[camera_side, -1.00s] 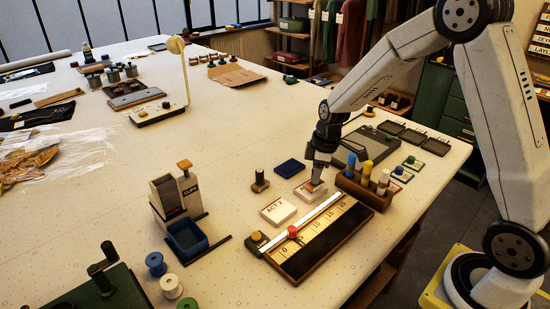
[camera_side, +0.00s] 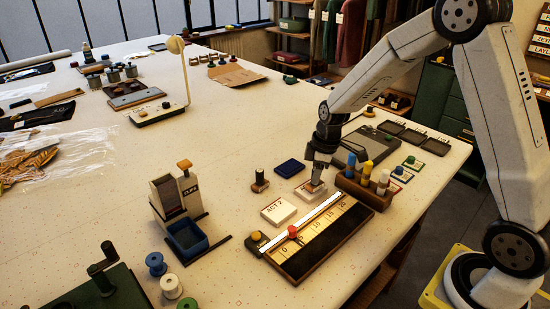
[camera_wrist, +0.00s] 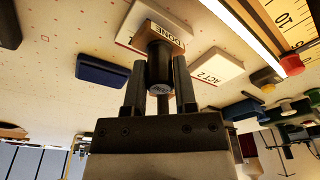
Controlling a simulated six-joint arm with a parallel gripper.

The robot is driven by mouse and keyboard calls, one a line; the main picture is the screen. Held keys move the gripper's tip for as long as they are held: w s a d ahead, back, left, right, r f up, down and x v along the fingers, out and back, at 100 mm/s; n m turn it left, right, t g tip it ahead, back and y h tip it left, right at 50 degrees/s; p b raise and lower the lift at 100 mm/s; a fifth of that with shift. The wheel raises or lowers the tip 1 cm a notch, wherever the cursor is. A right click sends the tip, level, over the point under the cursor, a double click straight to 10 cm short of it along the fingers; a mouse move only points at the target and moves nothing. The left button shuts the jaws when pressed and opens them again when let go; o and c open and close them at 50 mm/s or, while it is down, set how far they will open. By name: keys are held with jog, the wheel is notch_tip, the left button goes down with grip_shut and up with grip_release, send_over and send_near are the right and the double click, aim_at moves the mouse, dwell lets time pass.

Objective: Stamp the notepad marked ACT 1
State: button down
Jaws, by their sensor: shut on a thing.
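My gripper (camera_wrist: 160,85) is shut on the dark round handle of a stamp (camera_wrist: 160,38), whose wooden base has a label reading DONE. In the side view my gripper (camera_side: 317,178) points down over a white notepad (camera_side: 303,193). The stamp is over this pad or on it; I cannot tell whether they touch. The stamp hides part of the pad (camera_wrist: 133,14) in the wrist view, and its marking cannot be read. A second white notepad (camera_side: 278,211) lies beside it; in the wrist view its marking (camera_wrist: 215,70) looks like ACT 2.
A blue ink pad (camera_side: 290,168) lies behind the pads. Another dark-handled stamp (camera_side: 260,180) stands left of it. A ruled board (camera_side: 320,240) lies in front, and a wooden rack (camera_side: 355,186) with coloured cylinders stands close to the right of my gripper. The table's middle is clear.

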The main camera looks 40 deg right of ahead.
jog(key=shift+f, duration=0.4)
dwell(0.9)
jog(key=shift+r, duration=0.15)
jog(key=shift+r, duration=3.35)
